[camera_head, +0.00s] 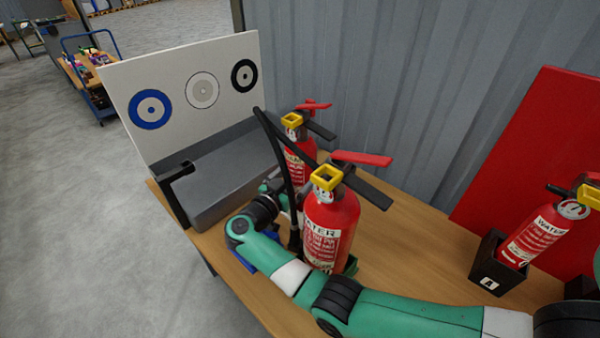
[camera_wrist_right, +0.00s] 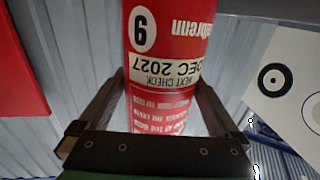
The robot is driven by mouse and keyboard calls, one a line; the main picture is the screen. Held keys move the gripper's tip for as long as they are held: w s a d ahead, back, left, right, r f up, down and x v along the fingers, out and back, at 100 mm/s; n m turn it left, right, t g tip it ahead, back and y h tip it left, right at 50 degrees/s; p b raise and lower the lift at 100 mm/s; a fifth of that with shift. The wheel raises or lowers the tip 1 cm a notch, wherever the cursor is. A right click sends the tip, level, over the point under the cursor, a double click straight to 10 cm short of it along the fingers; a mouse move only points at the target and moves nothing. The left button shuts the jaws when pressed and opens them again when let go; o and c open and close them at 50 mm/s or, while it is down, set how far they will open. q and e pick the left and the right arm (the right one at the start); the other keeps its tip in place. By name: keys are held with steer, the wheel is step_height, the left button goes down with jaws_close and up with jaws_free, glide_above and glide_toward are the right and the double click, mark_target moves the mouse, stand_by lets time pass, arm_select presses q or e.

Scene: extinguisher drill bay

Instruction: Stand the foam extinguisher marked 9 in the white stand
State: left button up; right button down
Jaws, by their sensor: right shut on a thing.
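The red extinguisher marked 9 (camera_wrist_right: 165,60) fills the middle of the right wrist view, its label upside down there. My right gripper (camera_wrist_right: 160,110) is shut around its body, one finger on each side. In the head view my right arm bends round a nearer extinguisher, and its gripper (camera_head: 283,190) is at the rear red extinguisher (camera_head: 297,165), which appears to be the held one. Its lower part is hidden, so I cannot tell whether its base touches anything. The white stand cannot be made out. My left gripper is out of view.
A red extinguisher labelled WATER (camera_head: 331,225) stands close in front, with a black hose. Another WATER extinguisher (camera_head: 538,237) leans in a black stand marked A (camera_head: 488,265). A grey box (camera_head: 230,175) and target board (camera_head: 190,95) stand left. The table's middle right (camera_head: 410,250) is clear.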

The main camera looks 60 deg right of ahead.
mark_target(299, 153)
steer(key=shift+f, duration=0.15)
steer(key=shift+f+b, duration=0.35)
steer(key=shift+f, duration=0.4)
stand_by(0.3)
steer(key=shift+r, duration=0.1)
steer(key=shift+w+r+p, duration=0.15)
steer(key=shift+r+p, duration=0.55)
steer(key=shift+p, duration=0.25)
steer(key=shift+s+d+r+p, duration=0.1)
steer(key=shift+s+r+p, duration=0.15)
steer(key=shift+r+p, duration=0.4)
steer(key=shift+w+r+p, duration=0.15)
steer(key=shift+r+p, duration=2.3)
steer(key=shift+p, duration=0.3)
